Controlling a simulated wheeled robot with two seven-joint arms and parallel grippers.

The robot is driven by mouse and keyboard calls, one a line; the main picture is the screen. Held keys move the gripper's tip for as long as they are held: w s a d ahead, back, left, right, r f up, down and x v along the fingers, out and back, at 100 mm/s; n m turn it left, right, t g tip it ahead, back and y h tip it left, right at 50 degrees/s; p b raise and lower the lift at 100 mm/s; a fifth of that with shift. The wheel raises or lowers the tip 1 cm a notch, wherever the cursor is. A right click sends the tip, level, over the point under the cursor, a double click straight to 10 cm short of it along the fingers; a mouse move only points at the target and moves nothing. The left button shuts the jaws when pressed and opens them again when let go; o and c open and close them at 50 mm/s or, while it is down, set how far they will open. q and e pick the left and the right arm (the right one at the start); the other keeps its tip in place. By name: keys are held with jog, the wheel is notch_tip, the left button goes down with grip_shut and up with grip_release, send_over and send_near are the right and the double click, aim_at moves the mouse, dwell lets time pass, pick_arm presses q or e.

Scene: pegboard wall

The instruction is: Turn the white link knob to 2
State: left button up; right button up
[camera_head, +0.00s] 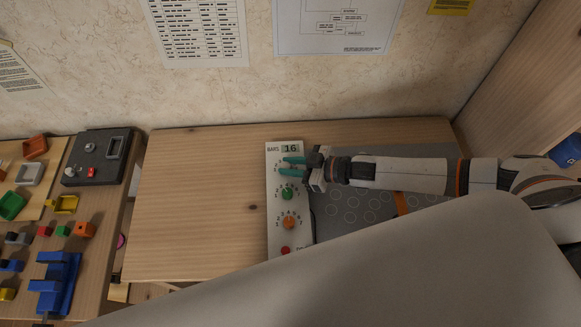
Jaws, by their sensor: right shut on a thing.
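A pale control panel (276,230) lies on the wooden table, with a display marked BARS that reads 16. Below the display, my right gripper (287,166) reaches in from the right with its green-tipped fingers at the panel's top knob position. It is shut on a knob there, which its fingers mostly hide; I cannot read where that knob points. A green knob (287,192), an orange knob (289,223) and a red button or knob (286,250) sit lower on the panel in a column. My left gripper is not in view.
A dark grey board with circles (345,208) adjoins the panel, beneath my right arm. The wooden table (200,200) is clear to the left. Further left stand a black box (98,158), coloured bins and a blue holder (55,285). A large pale surface covers the lower right.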

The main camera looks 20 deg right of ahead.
jog(key=n+g+y, duration=0.1)
jog(key=n+g, duration=0.1)
jog(key=w+n+g+y, duration=0.1)
jog(key=n+g, duration=0.1)
jog(key=shift+d, duration=0.2)
jog(key=shift+n+g+y+b, duration=0.4)
jog(key=shift+n+g+b, duration=0.15)
jog(key=shift+n+g, duration=1.05)
jog(key=shift+g, duration=0.4)
jog(key=o, duration=1)
jog(key=shift+a, duration=0.1)
jog(key=b+v, duration=0.2)
jog(key=v, duration=1)
